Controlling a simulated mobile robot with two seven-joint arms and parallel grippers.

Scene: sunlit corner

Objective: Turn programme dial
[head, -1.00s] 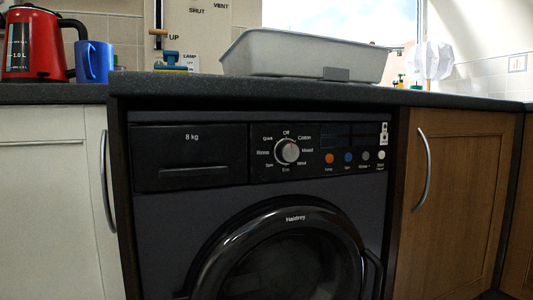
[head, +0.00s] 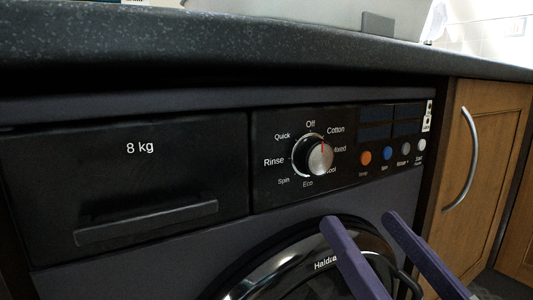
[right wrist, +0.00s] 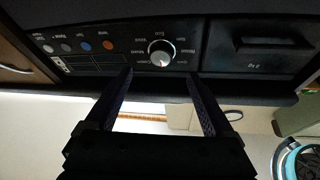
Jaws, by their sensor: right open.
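The programme dial (head: 318,158) is a round silver-faced knob with a dark rim on the washing machine's control panel (head: 265,190). Its red mark points up, roughly between Off and Cotton; the exact setting is hard to tell. Labels such as Quick, Rinse, Spin and Eco ring it. In the right wrist view the dial (right wrist: 161,53) appears upside down, just beyond the fingertips. My right gripper (head: 360,218) is open and empty, below and right of the dial and apart from it. Its two fingers also show in the right wrist view (right wrist: 160,74). My left gripper is out of view.
The detergent drawer (head: 130,180) is left of the dial. Several coloured buttons, including an orange one (head: 365,158), sit to its right. The worktop edge (head: 230,52) overhangs the panel. The door (head: 280,270) bulges below. A wooden cupboard (head: 475,190) stands right.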

